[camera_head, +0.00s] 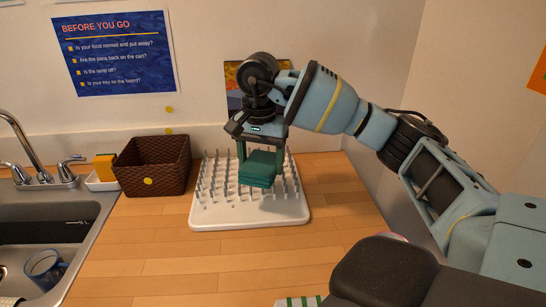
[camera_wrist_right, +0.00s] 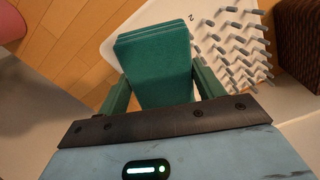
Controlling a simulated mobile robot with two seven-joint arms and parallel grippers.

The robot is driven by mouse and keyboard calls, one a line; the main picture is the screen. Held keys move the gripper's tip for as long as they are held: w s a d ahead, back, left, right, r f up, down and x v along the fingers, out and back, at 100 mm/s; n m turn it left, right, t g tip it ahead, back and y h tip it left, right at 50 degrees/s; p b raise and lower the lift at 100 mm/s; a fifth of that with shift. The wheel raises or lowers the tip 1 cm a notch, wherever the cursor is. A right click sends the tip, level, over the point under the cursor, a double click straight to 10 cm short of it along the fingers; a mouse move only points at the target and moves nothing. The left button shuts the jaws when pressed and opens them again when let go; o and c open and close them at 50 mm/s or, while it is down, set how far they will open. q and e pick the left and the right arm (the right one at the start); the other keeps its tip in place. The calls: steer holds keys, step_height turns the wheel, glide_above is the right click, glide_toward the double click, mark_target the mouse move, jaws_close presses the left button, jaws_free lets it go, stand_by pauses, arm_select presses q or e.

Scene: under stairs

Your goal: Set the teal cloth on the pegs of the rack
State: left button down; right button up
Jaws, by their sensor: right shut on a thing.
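The teal cloth (camera_head: 258,168) is a folded, layered block. My right gripper (camera_head: 261,153) is shut on it, with one green finger on each side. The rack (camera_head: 250,215) is a white board with rows of upright grey pegs on the counter. In the head view the cloth appears over the rack's middle and hides some pegs. In the right wrist view the cloth (camera_wrist_right: 155,62) sits between the fingers, with the rack (camera_wrist_right: 207,42) beyond it. I cannot tell the exact gap between cloth and pegs. My left gripper is not in view.
A brown woven basket (camera_head: 152,168) stands left of the rack, with a yellow sponge (camera_head: 105,167) in a white holder beside it. The wall rises close behind the rack. The wooden counter (camera_head: 160,250) in front is mostly clear.

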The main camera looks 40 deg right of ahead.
mark_target(272, 158)
steer(key=w+d, duration=0.1)
steer(key=d, duration=0.1)
steer(key=w+d, duration=0.1)
steer(key=d, duration=0.1)
steer(key=w+d, duration=0.1)
steer(key=d, duration=0.2)
steer(key=shift+w+f, duration=0.15)
steer(key=shift+f, duration=0.25)
steer(key=shift+f+p, duration=0.3)
steer(key=shift+f, duration=1.4)
steer(key=shift+f, duration=0.1)
steer(key=o, duration=1)
steer(key=shift+f, duration=0.1)
steer(key=shift+o, duration=0.2)
step_height(272, 158, up, 12)
steer(key=shift+r+p, duration=0.2)
steer(key=shift+p, duration=0.1)
steer(key=shift+a+f, duration=0.1)
